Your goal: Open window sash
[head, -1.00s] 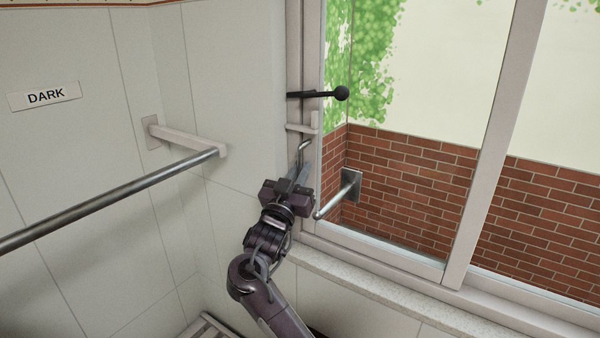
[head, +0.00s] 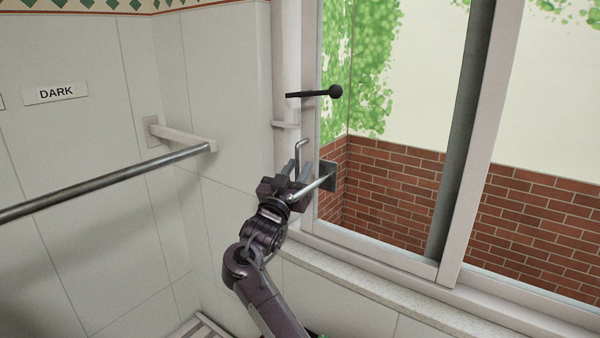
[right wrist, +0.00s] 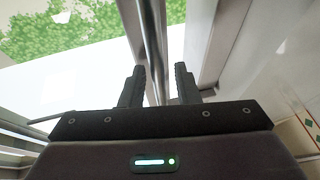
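The window's left pane (head: 400,185) is in a white frame at the right of the head view. A bent metal handle (head: 300,153) stands upright by the left upright. A metal bar on a square plate (head: 328,175) passes close beside my right gripper (head: 288,176). In the right wrist view, a vertical metal rod (right wrist: 154,45) lies in line with the gap between my fingers (right wrist: 158,85). The fingers are apart, with space on both sides of the rod; contact cannot be told. My left gripper is in neither view.
A black ball-ended lever (head: 335,91) sticks out above the handle. A wall rail (head: 110,185) runs at left, below a DARK label (head: 55,93). A stone sill (head: 370,285) runs below the window. A dark grey strip (head: 461,130) lines the middle upright.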

